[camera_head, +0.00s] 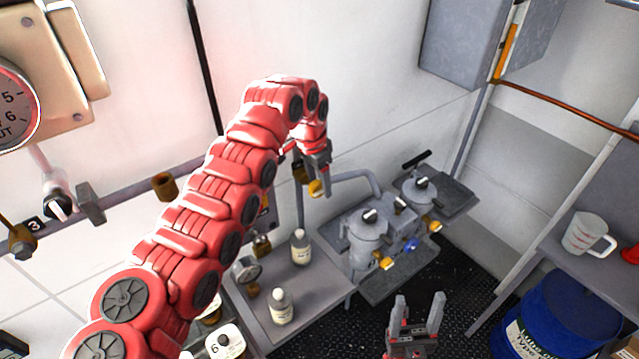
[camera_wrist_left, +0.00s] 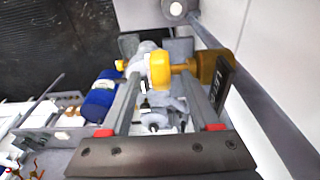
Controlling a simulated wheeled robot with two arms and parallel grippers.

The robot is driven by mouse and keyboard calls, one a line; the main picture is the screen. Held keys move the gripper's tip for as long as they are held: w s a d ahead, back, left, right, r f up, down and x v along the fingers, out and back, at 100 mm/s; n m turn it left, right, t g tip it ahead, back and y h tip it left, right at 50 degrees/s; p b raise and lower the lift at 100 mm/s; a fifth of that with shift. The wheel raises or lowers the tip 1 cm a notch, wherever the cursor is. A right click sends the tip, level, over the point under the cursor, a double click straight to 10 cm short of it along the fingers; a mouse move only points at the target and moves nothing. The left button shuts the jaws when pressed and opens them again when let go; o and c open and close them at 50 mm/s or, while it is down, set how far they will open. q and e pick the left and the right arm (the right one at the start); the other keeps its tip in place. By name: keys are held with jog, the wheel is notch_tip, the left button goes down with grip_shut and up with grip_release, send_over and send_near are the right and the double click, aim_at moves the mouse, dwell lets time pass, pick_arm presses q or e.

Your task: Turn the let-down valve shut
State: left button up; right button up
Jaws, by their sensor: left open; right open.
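The let-down valve has a yellow handle (camera_wrist_left: 160,68) on a brass body (camera_wrist_left: 208,72), beside a dark plate (camera_wrist_left: 222,85) whose lettering starts "LE" and is partly cut off by the angle. In the head view the yellow handle (camera_head: 316,188) shows at the tips of my left gripper (camera_head: 320,183), by the wall. My left gripper is open. In the left wrist view the handle appears between its two fingertips (camera_wrist_left: 163,78); I cannot tell whether they touch it. My right gripper (camera_head: 418,298) is open and empty, low in front over the dark floor.
A grey bench (camera_head: 312,295) below holds two white bottles (camera_head: 301,246) and a gauge (camera_head: 246,269). Grey vessels (camera_head: 366,238) with pipes stand to the right of the valve. A blue drum (camera_head: 560,318) and a shelf with a white jug (camera_head: 586,234) are at far right.

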aim_at(315, 184)
pick_arm(q)
jog(key=r+b, duration=0.1)
jog(key=r, duration=0.1)
jog(key=r+b, duration=0.1)
jog(key=r, duration=0.2)
jog(key=a+r+b, duration=0.1)
jog(key=r, duration=0.2)
jog(key=shift+s, duration=0.4)
notch_tip(315, 184, up, 9)
jog(key=a+p, duration=0.1)
jog(key=p, duration=0.5)
jog(key=shift+s+f, duration=0.2)
jog(key=shift+s, duration=0.2)
